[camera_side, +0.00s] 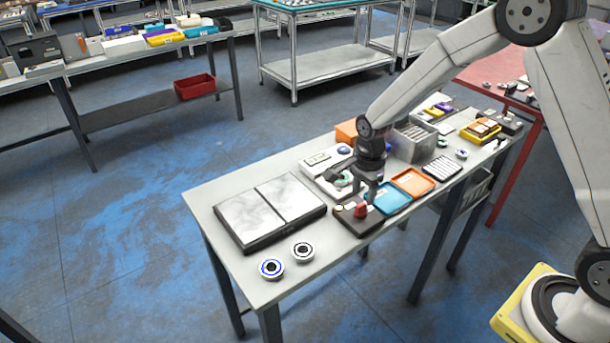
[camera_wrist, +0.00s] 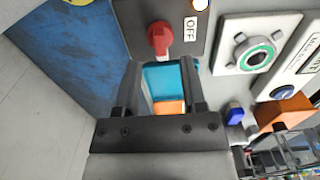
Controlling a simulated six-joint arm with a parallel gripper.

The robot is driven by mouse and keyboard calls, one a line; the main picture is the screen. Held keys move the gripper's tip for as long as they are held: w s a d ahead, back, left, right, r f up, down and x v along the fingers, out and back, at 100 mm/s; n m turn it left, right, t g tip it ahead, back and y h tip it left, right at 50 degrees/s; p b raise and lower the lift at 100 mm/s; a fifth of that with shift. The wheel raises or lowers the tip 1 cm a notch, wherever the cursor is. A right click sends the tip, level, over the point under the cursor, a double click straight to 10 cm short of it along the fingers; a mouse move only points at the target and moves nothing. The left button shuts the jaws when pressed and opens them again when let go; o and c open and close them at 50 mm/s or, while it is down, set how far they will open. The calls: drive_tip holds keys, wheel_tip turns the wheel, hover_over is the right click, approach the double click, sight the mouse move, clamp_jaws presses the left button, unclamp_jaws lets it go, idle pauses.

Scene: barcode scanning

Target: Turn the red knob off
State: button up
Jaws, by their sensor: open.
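The red knob (camera_side: 360,211) sits on a dark box (camera_side: 352,222) near the front edge of the grey table. In the wrist view the red knob (camera_wrist: 160,38) is just beyond my fingertips, with a white OFF label (camera_wrist: 191,29) to its right. I cannot tell which setting the knob points to. My gripper (camera_side: 368,194) hangs down over the box, close to the knob. In the wrist view my gripper (camera_wrist: 161,64) is open, with nothing between its two fingers, and the knob is apart from them.
A blue tray (camera_side: 390,199) and an orange tray (camera_side: 413,182) lie right of the box. A white device with a green ring (camera_wrist: 257,54) stands behind it. A black-framed panel (camera_side: 269,212) lies to the left, with two round parts (camera_side: 271,269) in front. The table's front edge is close.

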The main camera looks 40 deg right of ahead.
sight(362, 204)
drive_tip(key=shift+f, duration=1.8)
clamp_jaws()
